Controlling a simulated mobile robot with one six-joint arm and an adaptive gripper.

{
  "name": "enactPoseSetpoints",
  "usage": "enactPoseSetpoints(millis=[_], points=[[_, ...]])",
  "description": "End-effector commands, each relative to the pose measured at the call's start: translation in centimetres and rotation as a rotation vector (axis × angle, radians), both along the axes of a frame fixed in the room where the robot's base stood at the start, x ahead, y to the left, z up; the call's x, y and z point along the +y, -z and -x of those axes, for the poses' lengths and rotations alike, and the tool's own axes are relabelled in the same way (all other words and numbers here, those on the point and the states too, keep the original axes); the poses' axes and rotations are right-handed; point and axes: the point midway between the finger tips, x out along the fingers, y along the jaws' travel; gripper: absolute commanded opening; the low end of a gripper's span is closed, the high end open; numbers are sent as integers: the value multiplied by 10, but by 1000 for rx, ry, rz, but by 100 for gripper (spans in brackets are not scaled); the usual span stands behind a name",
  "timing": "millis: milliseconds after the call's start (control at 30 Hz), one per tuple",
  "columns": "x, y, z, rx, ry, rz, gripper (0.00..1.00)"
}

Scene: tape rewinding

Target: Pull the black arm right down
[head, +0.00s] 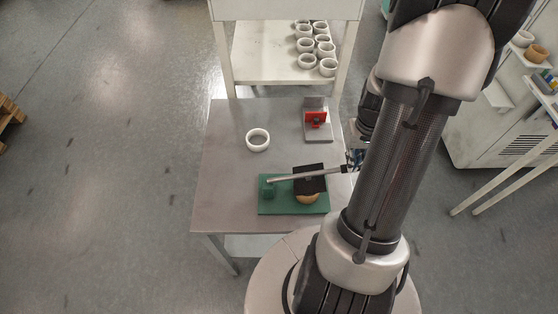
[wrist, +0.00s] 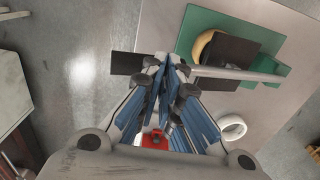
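A lever arm with a thin grey rod (head: 300,176) runs across a device on a green base (head: 318,207). The rod also shows in the wrist view (wrist: 240,74). Its black end (wrist: 126,63) sticks out left of my gripper in the wrist view. My gripper (head: 355,159) is at that outer end, beyond the table's right side. A black plate (head: 310,179) partly covers a tan tape roll (head: 307,199).
A white ring (head: 258,139) lies on the grey table (head: 228,177). A grey stand with a red part (head: 316,120) is at the table's back right. More white rings (head: 328,67) stand on a bench behind. The table's left side is clear.

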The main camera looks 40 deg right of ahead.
Motion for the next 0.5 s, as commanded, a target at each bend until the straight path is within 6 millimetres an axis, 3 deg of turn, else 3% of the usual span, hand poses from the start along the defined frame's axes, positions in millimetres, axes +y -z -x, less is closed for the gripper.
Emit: enactPoseSetpoints(millis=[367,500], points=[[-5,2,1,-3,0,8,0],[-7,13,2,-3,1,8,0]])
